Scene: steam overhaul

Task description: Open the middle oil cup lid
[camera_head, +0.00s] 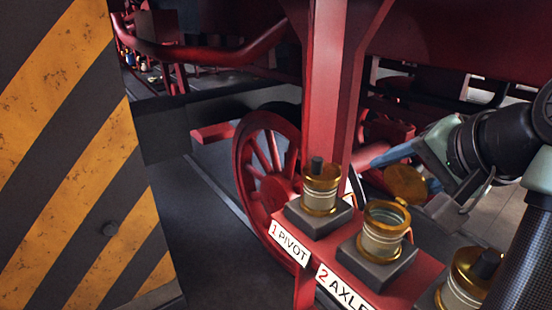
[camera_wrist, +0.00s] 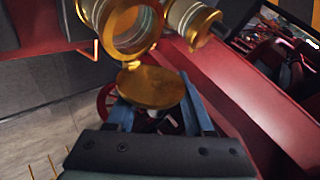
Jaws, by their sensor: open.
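The middle oil cup (camera_head: 383,238), brass with a pale band, stands on a dark block above the "2 AXLE" label. Its mouth is open and faces up. Its round gold lid (camera_head: 405,186) is swung up and back, standing away from the rim towards my gripper. My gripper (camera_head: 400,160) is open, just behind the lid, with pale blue fingers. In the wrist view the lid (camera_wrist: 152,87) overlaps the gap between the fingertips (camera_wrist: 157,108), and the open cup (camera_wrist: 127,50) is beyond it. I cannot tell whether a finger touches the lid.
A closed cup (camera_head: 320,195) with a dark knob stands at "1 PIVOT". Another knobbed cup (camera_head: 463,285) is at lower right. A red post (camera_head: 338,80) rises behind the red shelf (camera_head: 418,273). A striped panel (camera_head: 75,150) fills the left; dark floor lies between.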

